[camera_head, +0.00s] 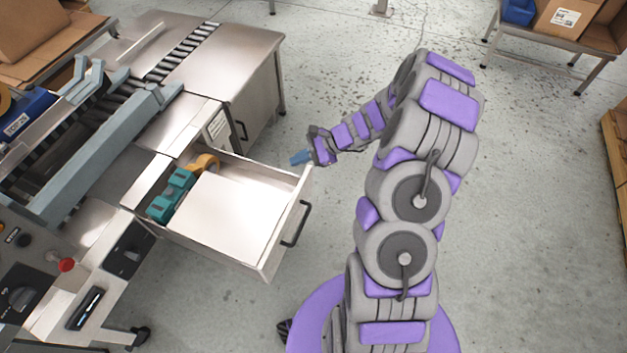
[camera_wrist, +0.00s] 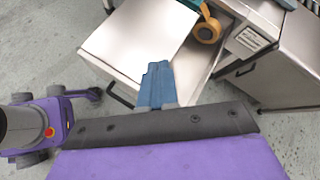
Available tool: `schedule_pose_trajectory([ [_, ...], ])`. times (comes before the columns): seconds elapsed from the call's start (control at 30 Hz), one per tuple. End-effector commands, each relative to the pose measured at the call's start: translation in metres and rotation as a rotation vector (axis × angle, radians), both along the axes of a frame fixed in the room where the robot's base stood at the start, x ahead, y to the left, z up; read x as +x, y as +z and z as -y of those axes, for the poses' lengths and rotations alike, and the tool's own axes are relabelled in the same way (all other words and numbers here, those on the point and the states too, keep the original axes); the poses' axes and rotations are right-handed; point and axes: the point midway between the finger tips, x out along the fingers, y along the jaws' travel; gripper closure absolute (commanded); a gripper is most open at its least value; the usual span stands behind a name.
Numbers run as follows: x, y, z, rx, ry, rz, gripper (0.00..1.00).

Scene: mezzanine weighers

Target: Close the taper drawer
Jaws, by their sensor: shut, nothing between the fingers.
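The taper drawer (camera_head: 229,258) stands pulled out from the steel machine bench, with a black bar handle (camera_head: 297,224) on its front. Inside it are a teal tool (camera_head: 172,196), a roll of orange tape (camera_head: 206,163) and a broad pale flat panel (camera_head: 232,212). My gripper (camera_head: 297,158), with blue fingers, is shut and empty near the drawer's far front corner. In the wrist view the shut fingers (camera_wrist: 156,84) overlap the drawer's edge; I cannot tell whether they touch it. The handle (camera_wrist: 119,95) shows partly there, left of the fingers.
The taper machine (camera_head: 100,150) with rollers and a red button (camera_head: 67,265) stands at the left. A steel cabinet (camera_head: 255,105) stands behind the drawer. A table with boxes (camera_head: 566,20) is at the back right. The concrete floor before the drawer is clear except for my body.

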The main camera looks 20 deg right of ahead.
Motion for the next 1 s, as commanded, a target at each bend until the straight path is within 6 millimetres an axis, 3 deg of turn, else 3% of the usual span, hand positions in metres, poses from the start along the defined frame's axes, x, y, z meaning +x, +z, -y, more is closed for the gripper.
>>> schedule_pose_trajectory([
  [0.13,0.009,-0.051,0.042,0.04,-0.2,-0.088,1.0],
  [0.3,0.001,-0.114,0.092,0.069,-0.422,-0.193,1.0],
  [0.5,-0.016,-0.166,0.138,0.091,-0.601,-0.279,1.0],
  [0.73,-0.022,-0.187,0.148,0.094,-0.656,-0.308,1.0],
  [1.0,0.0,-0.214,0.123,0.088,-0.653,-0.305,1.0],
])
